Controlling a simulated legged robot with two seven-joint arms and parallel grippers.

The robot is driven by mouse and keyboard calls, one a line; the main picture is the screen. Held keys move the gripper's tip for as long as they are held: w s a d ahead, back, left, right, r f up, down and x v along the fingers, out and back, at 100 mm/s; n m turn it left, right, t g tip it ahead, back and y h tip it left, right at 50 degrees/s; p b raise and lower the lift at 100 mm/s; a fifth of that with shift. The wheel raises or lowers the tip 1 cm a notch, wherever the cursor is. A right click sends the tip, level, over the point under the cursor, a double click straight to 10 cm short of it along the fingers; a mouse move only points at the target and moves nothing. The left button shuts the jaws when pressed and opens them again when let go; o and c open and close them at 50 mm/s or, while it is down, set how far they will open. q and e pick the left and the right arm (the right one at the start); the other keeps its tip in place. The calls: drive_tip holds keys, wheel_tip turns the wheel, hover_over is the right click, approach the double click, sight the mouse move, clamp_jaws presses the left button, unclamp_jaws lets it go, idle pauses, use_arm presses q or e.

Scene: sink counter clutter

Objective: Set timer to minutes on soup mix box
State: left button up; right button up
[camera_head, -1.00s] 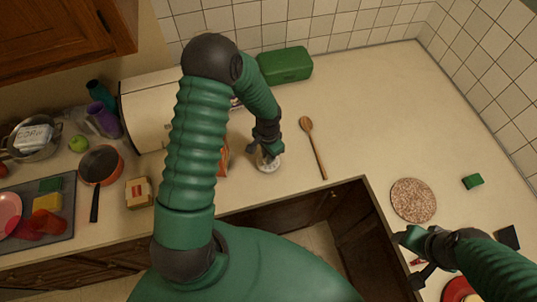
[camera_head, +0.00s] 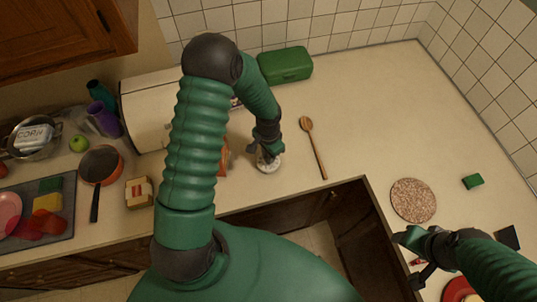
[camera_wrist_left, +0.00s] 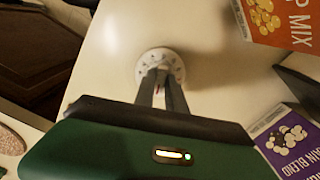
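The timer is a white round dial; it lies on the counter under my left gripper in the wrist view (camera_wrist_left: 143,72) and shows in the head view (camera_head: 268,164). My left gripper (camera_wrist_left: 158,72) points down at it, its two dark fingertips close together on the dial's middle, apparently around its knob. The orange soup mix box (camera_wrist_left: 285,22) stands at the upper right of the wrist view, apart from the timer. In the head view, my left arm hides most of this box (camera_head: 224,160). My right gripper (camera_head: 412,262) is at the lower right; its fingers are unclear.
A purple box (camera_wrist_left: 290,135) stands near my left gripper. A wooden spoon (camera_head: 314,147) lies right of the timer. A green box (camera_head: 286,65) stands by the back wall. A round speckled board (camera_head: 413,201) and green sponge (camera_head: 473,181) lie right. The back right counter is clear.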

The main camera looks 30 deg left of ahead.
use_arm(q)
drive_tip(key=o, duration=0.4)
wheel_tip(320, 180, up, 17)
drive_tip(key=shift+f+b, duration=0.1)
drive_tip(key=shift+b, duration=0.8)
